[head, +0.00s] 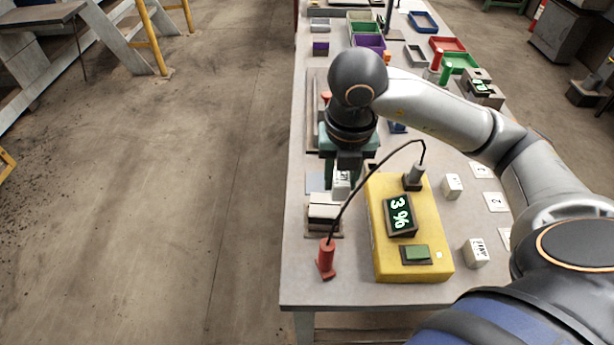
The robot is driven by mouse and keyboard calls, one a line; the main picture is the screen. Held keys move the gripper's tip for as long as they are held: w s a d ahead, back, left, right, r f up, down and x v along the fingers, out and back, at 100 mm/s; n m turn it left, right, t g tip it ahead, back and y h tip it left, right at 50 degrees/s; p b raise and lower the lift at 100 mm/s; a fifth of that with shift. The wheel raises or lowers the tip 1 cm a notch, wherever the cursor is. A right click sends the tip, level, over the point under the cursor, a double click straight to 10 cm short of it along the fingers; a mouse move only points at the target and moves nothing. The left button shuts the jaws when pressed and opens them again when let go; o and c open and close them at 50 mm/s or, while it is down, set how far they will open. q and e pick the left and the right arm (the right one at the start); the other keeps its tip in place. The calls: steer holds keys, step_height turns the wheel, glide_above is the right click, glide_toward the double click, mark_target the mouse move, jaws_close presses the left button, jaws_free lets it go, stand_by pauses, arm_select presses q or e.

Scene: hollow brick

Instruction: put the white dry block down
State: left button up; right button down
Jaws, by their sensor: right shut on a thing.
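My right gripper (347,165) points down over the left part of the table (299,262). It is shut on a small white block (341,187) with dark marks, held just left of the yellow meter box. The gripper hides the block's upper part, and I cannot tell whether its underside touches anything. The yellow box (385,255) shows "3 %" on its dark display (400,215). Two other white blocks stand to its right, a farther one (452,187) and a nearer, marked one (476,253). My left gripper is out of view.
A white-topped block on a dark base (323,211) sits close in front of the held block. A black cable arcs from the box to a red handle (326,259). White numbered cards (495,202) lie at right. Coloured bins (447,45) stand at the far end.

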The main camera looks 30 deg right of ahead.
steer(key=w+d+f, duration=0.2)
steer(key=w+f, duration=0.2)
steer(key=w, duration=0.3)
glide_above(318, 181)
steer(key=s, duration=0.1)
steer(key=f, duration=0.4)
steer(key=shift+s+a+f, duration=0.15)
steer(key=shift+a+f, duration=0.1)
steer(key=shift+f, duration=0.05)
steer(key=shift+w+d+f, duration=0.1)
steer(key=shift+w+f, duration=0.2)
steer(key=shift+f, duration=0.05)
steer(key=shift+w+f, duration=0.1)
steer(key=shift+f, duration=1.7)
steer(key=c, duration=0.5)
jaws_free()
steer(key=shift+r, duration=0.1)
steer(key=r, duration=0.4)
steer(key=s+r, duration=0.1)
steer(key=r, duration=0.7)
steer(key=shift+s+a, duration=0.15)
steer(key=shift+a, duration=0.2)
